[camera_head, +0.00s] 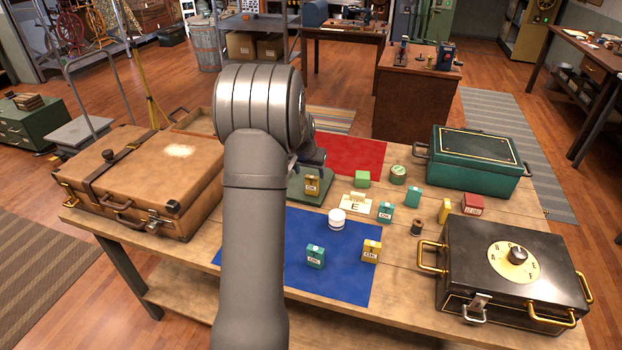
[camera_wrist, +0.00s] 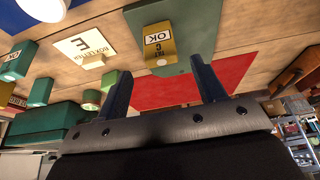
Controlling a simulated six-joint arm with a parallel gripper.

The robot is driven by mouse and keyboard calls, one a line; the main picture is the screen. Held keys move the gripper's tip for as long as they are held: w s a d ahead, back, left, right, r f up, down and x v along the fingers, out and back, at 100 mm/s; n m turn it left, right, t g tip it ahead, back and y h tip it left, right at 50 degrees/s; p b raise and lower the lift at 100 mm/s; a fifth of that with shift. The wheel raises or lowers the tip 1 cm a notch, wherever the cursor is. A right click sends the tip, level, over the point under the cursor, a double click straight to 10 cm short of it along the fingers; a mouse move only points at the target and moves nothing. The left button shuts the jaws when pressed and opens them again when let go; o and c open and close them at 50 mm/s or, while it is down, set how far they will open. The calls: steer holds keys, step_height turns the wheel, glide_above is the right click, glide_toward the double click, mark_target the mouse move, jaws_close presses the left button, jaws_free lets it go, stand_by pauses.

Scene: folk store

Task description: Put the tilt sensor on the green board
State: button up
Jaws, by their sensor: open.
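A small yellow block (camera_head: 312,185) stands on the green board (camera_head: 296,194), right of my arm. In the wrist view the same block (camera_wrist: 160,45) shows an OK label and small upside-down lettering that looks like "TILT C". The board (camera_wrist: 200,22) lies under it. My gripper (camera_wrist: 163,82) is open, its two dark blue fingers apart with nothing between them. The block is just beyond the fingertips, apart from them as far as I can see. In the head view my arm hides most of the gripper and the board's left part.
A red mat (camera_head: 357,155) lies behind the board and a blue mat (camera_head: 335,262) in front, with a white jar (camera_head: 337,219) and labelled blocks. A card marked E (camera_head: 357,207) is right of the board. Cases (camera_head: 513,270) flank the table.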

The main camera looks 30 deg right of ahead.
mark_target(312, 176)
steer(key=shift+v, duration=1.3)
steer(key=shift+f, duration=0.1)
steer(key=x, duration=1.2)
steer(key=shift+f, duration=0.1)
step_height(312, 176, up, 2)
steer(key=shift+r, duration=0.6)
